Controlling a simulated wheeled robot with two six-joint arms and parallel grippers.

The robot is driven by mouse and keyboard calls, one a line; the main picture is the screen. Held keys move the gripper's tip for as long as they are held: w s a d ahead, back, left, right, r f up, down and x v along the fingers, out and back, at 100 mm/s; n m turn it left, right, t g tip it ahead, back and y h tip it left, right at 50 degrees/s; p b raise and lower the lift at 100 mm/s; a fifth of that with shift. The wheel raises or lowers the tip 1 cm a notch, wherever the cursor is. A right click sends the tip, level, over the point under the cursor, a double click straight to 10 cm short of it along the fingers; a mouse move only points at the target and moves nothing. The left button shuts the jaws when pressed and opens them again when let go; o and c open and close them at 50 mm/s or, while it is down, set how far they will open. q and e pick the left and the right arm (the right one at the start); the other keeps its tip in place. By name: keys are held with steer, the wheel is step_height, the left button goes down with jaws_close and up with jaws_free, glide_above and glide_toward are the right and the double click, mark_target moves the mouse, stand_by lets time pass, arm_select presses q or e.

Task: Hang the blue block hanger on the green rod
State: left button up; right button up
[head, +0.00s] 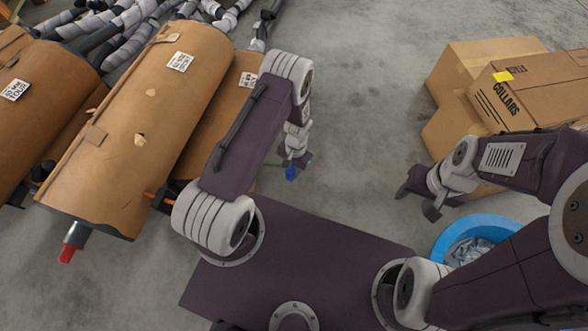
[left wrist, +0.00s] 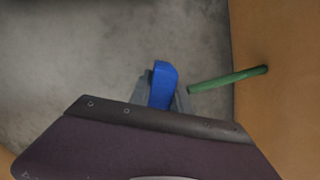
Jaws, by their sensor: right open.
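The blue block hanger (head: 291,173) is small in the head view, at the fingertips of my left gripper (head: 293,164). In the left wrist view the blue block (left wrist: 162,86) stands between the two grey fingers of my left gripper (left wrist: 163,92), which look shut on it. The green rod (left wrist: 228,79) sticks out from a brown surface to the right of the block, with a visible gap between them. In the head view only a thin bit of green shows near the block. My right gripper (head: 418,197) is open and empty, at the right above the floor.
Brown-wrapped mufflers (head: 150,115) lie at the left, one with a red-tipped pipe end (head: 67,253). Cardboard boxes (head: 480,62) stand at the right. A blue round bin (head: 490,222) sits near my right arm. The grey floor between is clear.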

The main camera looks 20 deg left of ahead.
arm_select(q)
steer(key=r+p, duration=0.1)
steer(key=r, duration=0.2)
steer(key=r+p, duration=0.2)
steer(key=r, duration=0.1)
steer(key=w+r+p, duration=0.1)
steer(key=r+p, duration=0.1)
steer(key=r, duration=0.1)
steer(key=shift+a+r, duration=0.25)
steer(key=shift+a, duration=0.15)
steer(key=shift+d, duration=0.15)
steer(key=shift+w+d+f, duration=0.15)
steer(key=shift+f, duration=0.1)
arm_select(e)
step_height(320, 180, up, 7)
steer(key=shift+a, duration=0.35)
arm_select(q)
steer(key=shift+d, duration=0.1)
arm_select(e)
steer(key=shift+f, duration=0.1)
